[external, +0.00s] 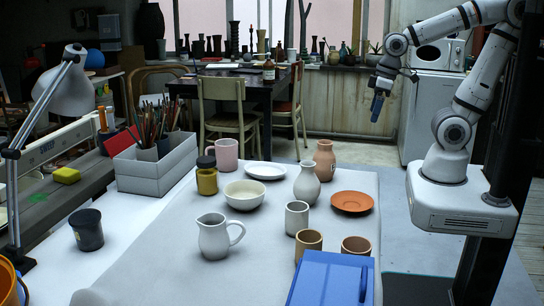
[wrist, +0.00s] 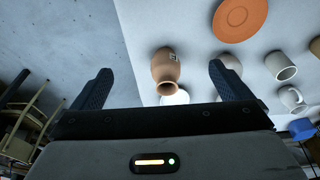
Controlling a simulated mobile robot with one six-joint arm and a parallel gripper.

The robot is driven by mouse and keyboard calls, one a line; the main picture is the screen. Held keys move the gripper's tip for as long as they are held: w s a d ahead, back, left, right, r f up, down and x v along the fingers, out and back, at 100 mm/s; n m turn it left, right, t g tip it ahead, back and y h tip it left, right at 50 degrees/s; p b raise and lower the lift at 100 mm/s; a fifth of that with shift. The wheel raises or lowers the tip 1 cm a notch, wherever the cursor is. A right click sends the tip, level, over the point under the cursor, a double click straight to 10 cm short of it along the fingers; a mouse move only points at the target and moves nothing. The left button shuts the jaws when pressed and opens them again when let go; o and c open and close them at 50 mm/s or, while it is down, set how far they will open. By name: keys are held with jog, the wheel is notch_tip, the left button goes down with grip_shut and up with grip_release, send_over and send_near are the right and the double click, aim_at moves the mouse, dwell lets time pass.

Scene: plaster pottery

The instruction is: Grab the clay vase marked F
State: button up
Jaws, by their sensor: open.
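The clay vase (external: 324,160) is terracotta-brown and stands upright near the far edge of the white table, beside the white vase and the orange plate. In the wrist view the clay vase (wrist: 164,68) lies between my fingers in the picture, its mouth toward the palm side. A small square mark shows on its body; its letter is too small to read surely. My gripper (external: 377,107) hangs in the air above and to the right of the vase in the external view. In the wrist view my gripper (wrist: 160,68) is open, its dark fingers wide apart and empty.
The white vase (external: 307,184) stands close left of the clay vase. The orange plate (external: 352,201) lies to its right. A grey cup (external: 297,217), a white pitcher (external: 214,236), a bowl (external: 245,194) and a blue box (external: 330,280) are nearer the camera. Floor lies beyond the table edge.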

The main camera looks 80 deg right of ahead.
jog(key=m+g+p, duration=0.3)
jog(key=m, duration=0.6)
send_near(324, 142)
jog(key=f, duration=0.7)
jog(key=shift+s, duration=0.35)
jog(key=shift+w+f, duration=0.15)
jog(key=shift+f, duration=0.45)
notch_tip(324, 142, down, 7)
jog(key=shift+a+f+p, duration=0.1)
jog(key=shift+p, duration=0.3)
jog(key=c, duration=1.3)
